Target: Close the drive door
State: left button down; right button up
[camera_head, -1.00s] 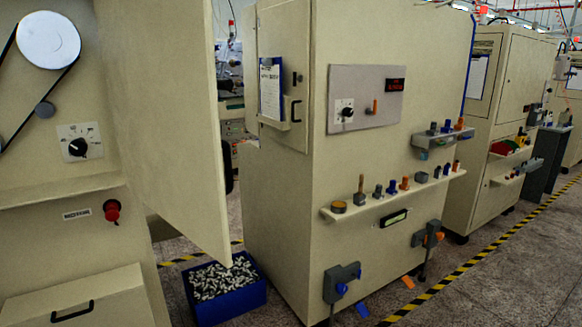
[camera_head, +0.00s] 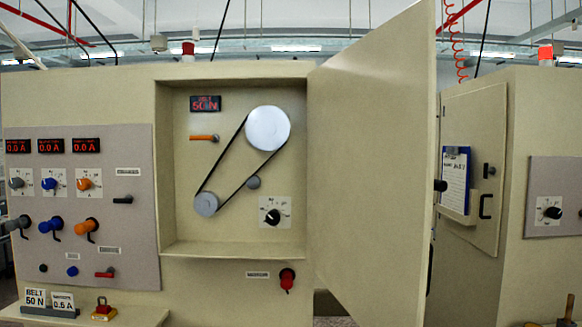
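The drive door (camera_head: 365,165) is a large beige panel standing wide open. It is hinged at the right side of the drive compartment (camera_head: 170,160) and swings out toward me. A dark knob (camera_head: 440,185) shows at its outer edge. Neither gripper is in view.
Left is a grey control panel (camera_head: 125,230) with displays, dials and levers. A ledge (camera_head: 145,316) below carries small signs and a red-and-yellow item. A red knob (camera_head: 287,280) sits under the compartment. Another cabinet (camera_head: 512,110) with a clipboard stands behind the door, right.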

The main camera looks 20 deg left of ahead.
aim_at(371, 122)
jog(key=i+l+u, duration=0.2)
jog(key=u, duration=0.25)
jog(key=i+l+u, duration=0.2)
jog(key=u, duration=0.25)
jog(key=i+l+u, duration=0.1)
jog(key=l+u, duration=0.5)
jog(key=l, duration=0.95)
jog(key=k, duration=0.05)
